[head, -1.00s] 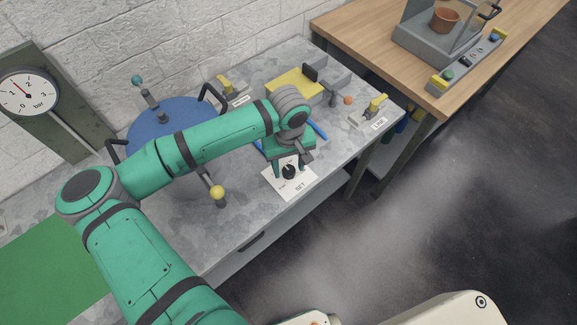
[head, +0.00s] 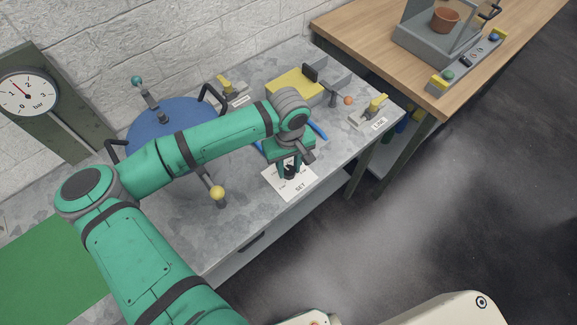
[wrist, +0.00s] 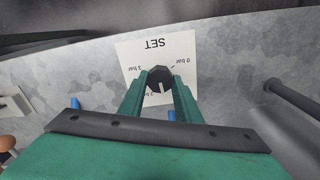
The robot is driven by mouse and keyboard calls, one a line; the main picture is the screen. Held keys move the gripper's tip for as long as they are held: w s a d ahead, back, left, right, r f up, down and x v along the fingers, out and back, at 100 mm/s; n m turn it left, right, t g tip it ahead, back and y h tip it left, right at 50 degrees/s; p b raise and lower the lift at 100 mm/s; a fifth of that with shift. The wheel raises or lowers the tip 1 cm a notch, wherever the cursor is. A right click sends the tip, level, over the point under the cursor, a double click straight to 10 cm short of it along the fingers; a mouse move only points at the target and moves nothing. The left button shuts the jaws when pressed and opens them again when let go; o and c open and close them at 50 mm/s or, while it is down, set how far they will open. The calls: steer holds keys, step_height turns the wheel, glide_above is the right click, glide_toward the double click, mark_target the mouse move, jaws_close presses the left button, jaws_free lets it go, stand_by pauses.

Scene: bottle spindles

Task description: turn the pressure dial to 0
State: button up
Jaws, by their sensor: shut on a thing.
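The pressure dial is a dark round knob (wrist: 159,77) on a white SET plate (head: 301,186) at the bench's front edge. The plate (wrist: 128,56) appears upside down in the wrist view, with 3 bar at left, 0 bar at right and 2 bar low. The knob's white mark points down, just right of the 2 bar label. My gripper (head: 291,173) is down over the plate and shut on the knob, one finger on each side (wrist: 159,95). The right finger hides part of the scale. The bar gauge (head: 27,94) shows its needle between 1 and 2.
A blue round vessel lid (head: 165,125) with handles stands behind my arm. A yellow-topped block (head: 294,87), a yellow-handled LINE valve (head: 376,103) and another yellow-handled valve (head: 232,87) are on the grey bench. A dark rod (wrist: 292,100) shows at right in the wrist view.

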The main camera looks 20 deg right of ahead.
steer(key=n, duration=0.6)
steer(key=shift+n, duration=0.4)
steer(key=n, duration=0.3)
steer(key=shift+w+n, duration=0.2)
steer(key=shift+n, duration=0.1)
steer(key=shift+a+n, duration=0.2)
steer(key=shift+n, duration=0.8)
steer(key=n, duration=0.5)
steer(key=shift+s+d, duration=0.2)
steer(key=shift+d, duration=0.05)
steer(key=n, duration=0.5)
steer(key=shift+n, duration=0.3)
steer(key=o, duration=1.1)
steer(key=shift+c, duration=0.2)
